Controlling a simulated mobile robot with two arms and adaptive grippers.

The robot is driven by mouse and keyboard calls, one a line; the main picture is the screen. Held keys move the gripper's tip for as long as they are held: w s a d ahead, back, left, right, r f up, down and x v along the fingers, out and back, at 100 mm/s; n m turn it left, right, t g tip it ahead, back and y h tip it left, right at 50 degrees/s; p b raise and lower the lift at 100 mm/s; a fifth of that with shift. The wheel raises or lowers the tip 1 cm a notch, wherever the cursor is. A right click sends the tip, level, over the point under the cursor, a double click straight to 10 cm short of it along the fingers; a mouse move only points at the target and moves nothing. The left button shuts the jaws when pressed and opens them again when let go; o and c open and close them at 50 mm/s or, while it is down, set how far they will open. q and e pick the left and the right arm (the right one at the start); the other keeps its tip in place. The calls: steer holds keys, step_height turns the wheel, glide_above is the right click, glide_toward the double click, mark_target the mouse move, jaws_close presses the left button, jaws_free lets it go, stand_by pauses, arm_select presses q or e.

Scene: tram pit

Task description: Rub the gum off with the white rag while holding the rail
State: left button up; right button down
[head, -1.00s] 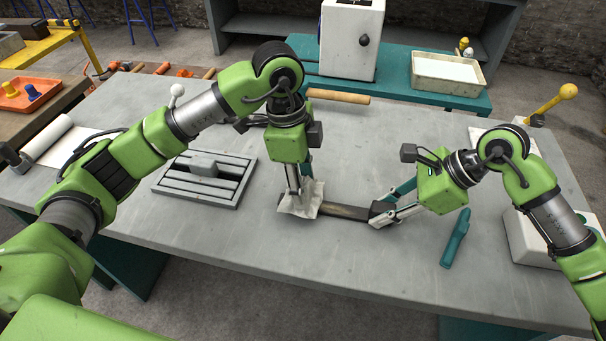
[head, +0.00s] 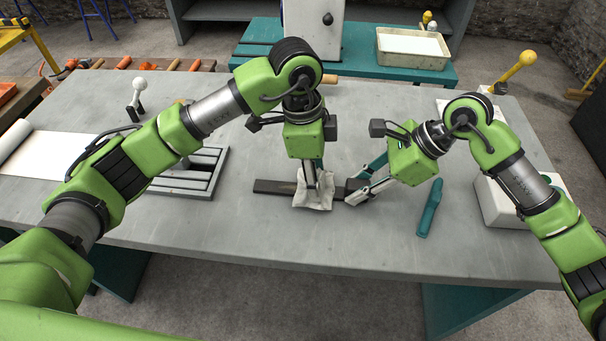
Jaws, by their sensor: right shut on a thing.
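The rail (head: 272,187) is a dark flat bar lying on the grey workbench, left of my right gripper. My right gripper (head: 358,191) is shut on the rail's right end. The white rag (head: 313,200) is crumpled over the middle of the rail and hangs over its near edge. My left gripper (head: 311,184) points straight down from above, its fingers close together and shut on the rag, pressing it against the rail. The gum cannot be made out; the rag covers part of the rail.
A slotted grey plate (head: 190,180) lies left, partly behind my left arm. A teal-handled tool (head: 430,208) lies right of my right gripper, near a white box (head: 502,205). A cream tray (head: 412,62) stands behind. The bench front is clear.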

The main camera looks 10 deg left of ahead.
mark_target(280, 186)
arm_select(q)
steer(key=shift+a, duration=3.9)
steer(key=shift+d, duration=4.25)
steer(key=shift+a, duration=4.4)
steer(key=shift+d, duration=4.3)
step_height(280, 186, up, 2)
steer(key=shift+r, duration=3)
arm_select(e)
steer(key=c, duration=1.7)
jaws_free()
